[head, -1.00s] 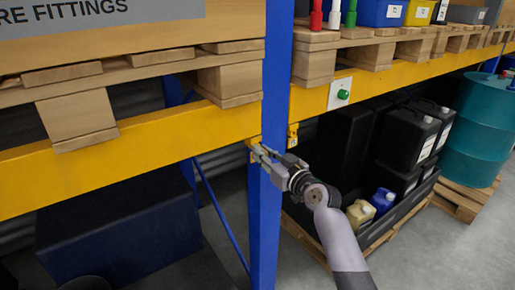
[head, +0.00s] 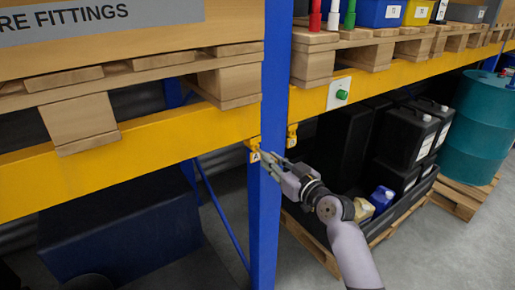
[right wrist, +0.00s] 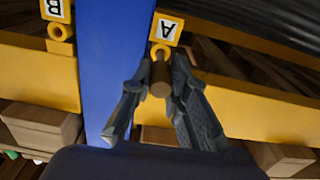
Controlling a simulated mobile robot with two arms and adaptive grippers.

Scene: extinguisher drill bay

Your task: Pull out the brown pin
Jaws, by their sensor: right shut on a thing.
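The brown pin (right wrist: 157,78) is a short cylinder in the right wrist view. It lies between the fingers of my right gripper (right wrist: 160,88), which is shut on it. Behind the pin is the round yellow ring (right wrist: 160,49) of the yellow bracket marked A (right wrist: 165,29); I cannot tell whether the pin's far end is still inside. In the head view the right gripper (head: 272,162) is in front of the blue post, just right of the bracket (head: 254,152). My left gripper is not in view.
A blue upright post (head: 273,100) and yellow beams (head: 130,160) stand close by. A second yellow bracket, marked B (right wrist: 55,10), is across the post. A green button (head: 342,95) sits on the right beam. Black canisters (head: 409,133) stand below at right.

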